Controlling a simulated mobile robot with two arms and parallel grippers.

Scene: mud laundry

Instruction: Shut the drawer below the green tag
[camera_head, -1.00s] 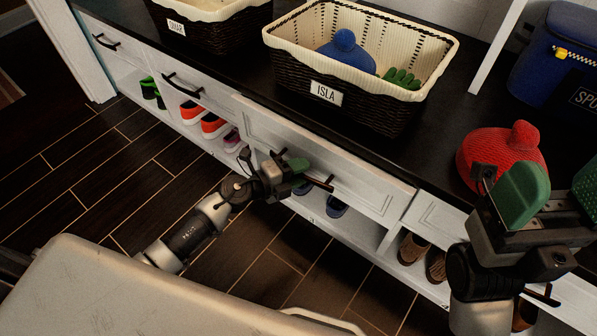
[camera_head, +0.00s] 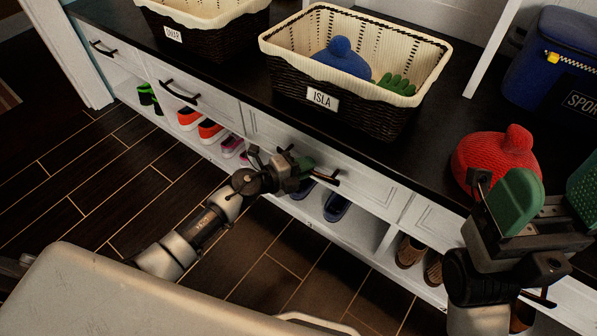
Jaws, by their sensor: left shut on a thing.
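I cannot make out a green tag in this view. My right gripper (camera_head: 552,204) is open and empty at the right, above the counter's front edge, beside the red knitted hat (camera_head: 494,160).
A blue bag (camera_head: 560,65) stands at the right. Shoes (camera_head: 336,206) fill the cubbies below. Wood floor (camera_head: 85,190) is clear at left.

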